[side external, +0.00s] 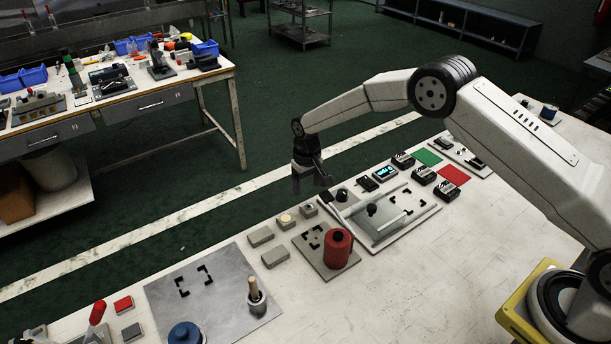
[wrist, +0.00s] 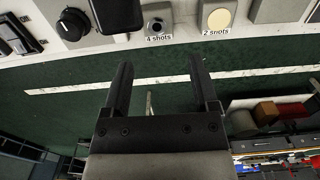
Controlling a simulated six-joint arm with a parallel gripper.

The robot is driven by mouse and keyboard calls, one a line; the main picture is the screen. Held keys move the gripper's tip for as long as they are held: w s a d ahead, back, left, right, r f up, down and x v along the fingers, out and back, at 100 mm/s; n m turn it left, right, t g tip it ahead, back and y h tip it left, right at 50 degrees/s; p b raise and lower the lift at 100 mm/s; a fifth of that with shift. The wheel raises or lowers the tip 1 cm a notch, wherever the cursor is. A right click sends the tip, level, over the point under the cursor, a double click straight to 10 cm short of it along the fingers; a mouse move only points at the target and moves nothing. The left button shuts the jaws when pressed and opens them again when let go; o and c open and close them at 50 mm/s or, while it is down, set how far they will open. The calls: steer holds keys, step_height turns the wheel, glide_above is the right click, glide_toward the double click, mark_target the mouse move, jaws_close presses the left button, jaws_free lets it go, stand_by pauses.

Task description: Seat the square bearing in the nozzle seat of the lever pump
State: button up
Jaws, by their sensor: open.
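My gripper (side external: 313,180) hangs past the far edge of the bench in the side view. In the wrist view its two dark fingers (wrist: 160,68) are apart with nothing between them. A red-handled lever (side external: 97,313) stands at the bottom left of the side view, mostly cut off; I cannot tell if it belongs to the lever pump. No nozzle seat can be made out. I cannot pick out the square bearing for sure; small grey blocks (side external: 275,257) lie on the bench, one of several grey pieces there.
A steel plate (side external: 220,277) with corner marks bears a wooden-handled cup (side external: 256,296). A red cylinder (side external: 337,250) stands nearby on another plate. Boxes labelled "4 shots" (wrist: 157,14) and "2 shots" (wrist: 218,14) line the bench edge. The bench's near right surface is bare.

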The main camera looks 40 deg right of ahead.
mark_target(308, 206)
steer(key=shift+d+f, duration=0.15)
steer(key=shift+f, duration=3.75)
jaws_close()
steer(key=shift+r, duration=0.2)
step_height(308, 206, up, 18)
steer(key=shift+f, duration=0.15)
